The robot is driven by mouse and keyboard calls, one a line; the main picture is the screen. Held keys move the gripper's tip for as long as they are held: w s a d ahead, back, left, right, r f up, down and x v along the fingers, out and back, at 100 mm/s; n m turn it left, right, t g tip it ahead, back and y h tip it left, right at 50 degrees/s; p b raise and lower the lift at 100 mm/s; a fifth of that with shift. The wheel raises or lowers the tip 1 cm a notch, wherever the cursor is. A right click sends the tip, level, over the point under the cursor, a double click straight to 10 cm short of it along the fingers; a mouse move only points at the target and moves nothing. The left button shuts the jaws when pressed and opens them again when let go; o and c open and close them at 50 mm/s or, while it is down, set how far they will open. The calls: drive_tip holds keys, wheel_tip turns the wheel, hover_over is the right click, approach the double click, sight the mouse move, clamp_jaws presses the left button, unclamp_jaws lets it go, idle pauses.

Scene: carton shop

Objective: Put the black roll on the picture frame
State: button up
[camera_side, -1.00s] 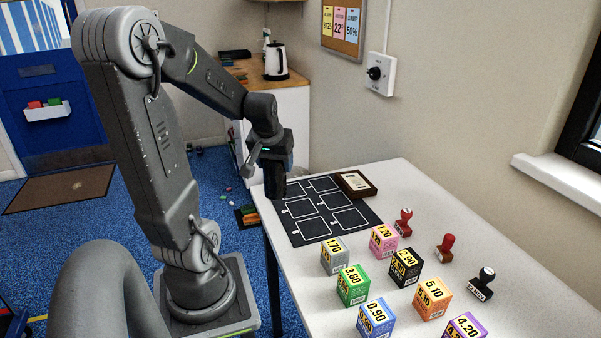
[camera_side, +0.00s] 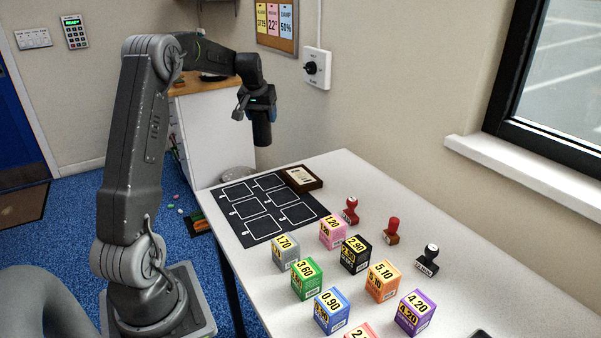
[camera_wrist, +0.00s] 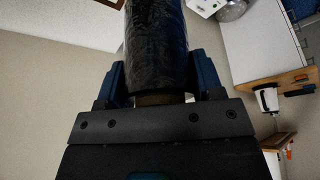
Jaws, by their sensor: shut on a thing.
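My gripper (camera_side: 261,108) is shut on the black roll (camera_side: 262,132), which hangs upright below it in the side view. In the wrist view the shiny black roll (camera_wrist: 156,45) stands between the two blue fingers. The roll is in the air, clear of the table, near its far end. The picture frame (camera_side: 301,178), dark brown with a cream picture, lies flat at the table's far edge beside the black mat. In the side view it is lower and to the right of the roll. Nothing lies on the frame.
The black mat (camera_side: 262,228) with white outlined boxes lies next to the frame. Several priced cartons and three stamps, one a red stamp (camera_side: 350,211), stand nearer on the white table (camera_side: 400,215). A wall switch (camera_side: 316,69) and corkboard are on the wall behind.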

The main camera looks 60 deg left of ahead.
drive_tip(key=w+d+f, duration=0.5)
drive_tip(key=w+f, duration=0.5)
drive_tip(key=f, duration=0.1)
drive_tip(key=shift+w, duration=0.3)
drive_tip(key=shift+f, duration=0.55)
drive_tip(key=o, duration=1.1)
drive_tip(key=shift+c, duration=0.2)
